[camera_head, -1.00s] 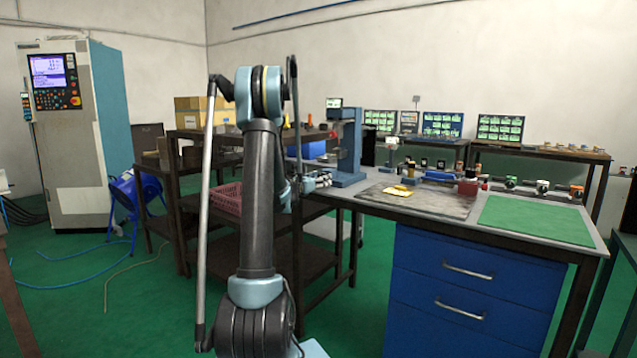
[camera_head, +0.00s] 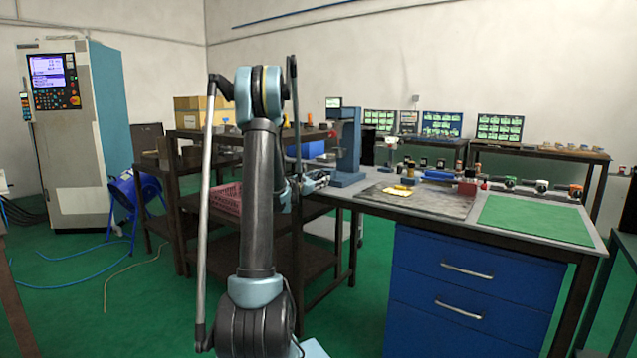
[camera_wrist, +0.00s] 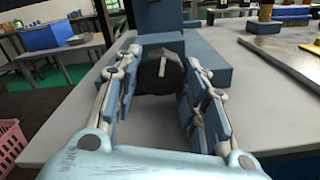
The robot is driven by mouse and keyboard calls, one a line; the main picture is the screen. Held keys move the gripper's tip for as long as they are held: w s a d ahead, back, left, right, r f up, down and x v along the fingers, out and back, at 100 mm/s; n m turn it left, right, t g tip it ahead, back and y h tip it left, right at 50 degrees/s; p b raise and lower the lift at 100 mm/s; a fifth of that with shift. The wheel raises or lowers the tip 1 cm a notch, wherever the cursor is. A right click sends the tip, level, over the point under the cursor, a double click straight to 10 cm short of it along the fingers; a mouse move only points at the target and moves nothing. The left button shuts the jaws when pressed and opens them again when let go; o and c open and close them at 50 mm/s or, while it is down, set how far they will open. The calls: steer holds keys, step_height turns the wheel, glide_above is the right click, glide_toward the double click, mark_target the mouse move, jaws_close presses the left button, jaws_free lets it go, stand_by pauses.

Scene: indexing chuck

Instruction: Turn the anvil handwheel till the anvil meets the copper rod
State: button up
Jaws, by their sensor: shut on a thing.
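In the wrist view my gripper (camera_wrist: 160,80) has its two fingers on either side of a round black handwheel (camera_wrist: 158,72) with a pale bar-shaped mark on its face. The fingers close on its left and right rims. The handwheel sits at the front of the blue press (camera_wrist: 210,75). In the head view the blue press (camera_head: 347,150) stands at the left end of the bench, and my gripper (camera_head: 322,180) reaches its base from the left, partly hidden by my arm. The anvil and the copper rod cannot be made out in either view.
The grey bench (camera_head: 345,196) carries a dark mat with a yellow item (camera_head: 398,191) and a green mat (camera_head: 535,220) farther right. Blue drawers (camera_head: 470,290) fill the space below. A dark shelf with a pink crate (camera_head: 227,198) stands left of the bench.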

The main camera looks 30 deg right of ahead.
steer(key=shift+w+m, duration=0.15)
steer(key=shift+m, duration=0.95)
steer(key=o, duration=1.1)
steer(key=shift+c, duration=0.2)
steer(key=n, duration=0.5)
steer(key=shift+n, duration=0.4)
steer(key=shift+s+a, duration=0.25)
steer(key=shift+a, duration=0.05)
steer(key=v, duration=1.6)
steer(key=shift+s+a, duration=0.2)
steer(key=shift+a, duration=0.15)
